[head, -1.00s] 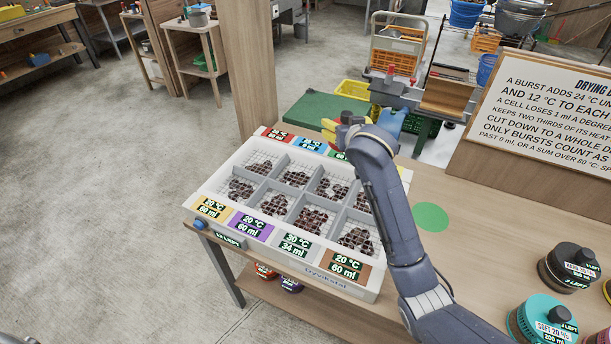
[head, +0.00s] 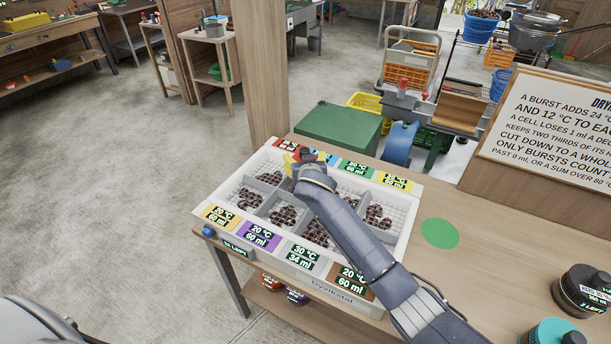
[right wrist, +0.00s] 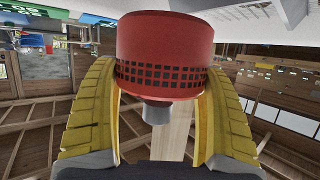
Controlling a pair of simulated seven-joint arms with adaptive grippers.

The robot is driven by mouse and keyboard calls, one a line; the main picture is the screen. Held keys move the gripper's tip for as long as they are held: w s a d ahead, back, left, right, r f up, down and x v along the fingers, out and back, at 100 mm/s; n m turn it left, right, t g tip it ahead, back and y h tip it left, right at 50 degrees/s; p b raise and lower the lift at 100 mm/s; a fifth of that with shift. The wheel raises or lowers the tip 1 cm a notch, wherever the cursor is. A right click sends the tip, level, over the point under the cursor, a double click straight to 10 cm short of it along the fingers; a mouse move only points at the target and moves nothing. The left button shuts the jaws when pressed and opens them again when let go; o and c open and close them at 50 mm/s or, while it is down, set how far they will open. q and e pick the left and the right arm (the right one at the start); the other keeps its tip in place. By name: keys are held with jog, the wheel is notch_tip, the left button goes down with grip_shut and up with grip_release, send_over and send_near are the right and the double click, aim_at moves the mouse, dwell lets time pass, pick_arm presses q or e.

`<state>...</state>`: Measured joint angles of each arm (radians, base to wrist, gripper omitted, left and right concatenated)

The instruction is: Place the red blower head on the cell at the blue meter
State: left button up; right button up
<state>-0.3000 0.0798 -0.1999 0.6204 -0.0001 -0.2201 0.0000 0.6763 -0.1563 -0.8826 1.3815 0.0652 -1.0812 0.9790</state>
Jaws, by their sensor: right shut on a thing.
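The red blower head (right wrist: 165,50) is a red cylinder with a band of dark slots and a grey stub. My right gripper (head: 298,160) has its yellow fingers shut on it, one on each side. In the head view the gripper is above the far row of the white crate (head: 408,222), close to the blue meter (head: 324,157), which it partly hides. The blower head is mostly hidden there. The cell at the blue meter is largely covered by my gripper and arm; I cannot tell the exact height above it. My left gripper is out of view.
Red (head: 287,145), green (head: 356,168) and yellow (head: 394,181) meters line the crate's far edge. Dark chestnuts lie in its cells. A green disc (head: 440,233) marks the bench at right, with a black canister (head: 582,291) and a teal one (head: 550,333) nearer. A sign (head: 550,125) stands behind.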

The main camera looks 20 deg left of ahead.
jog(key=shift+f, duration=2.5)
jog(key=shift+f, duration=0.1)
jog(key=o, duration=1.5)
jog(key=shift+f, duration=0.1)
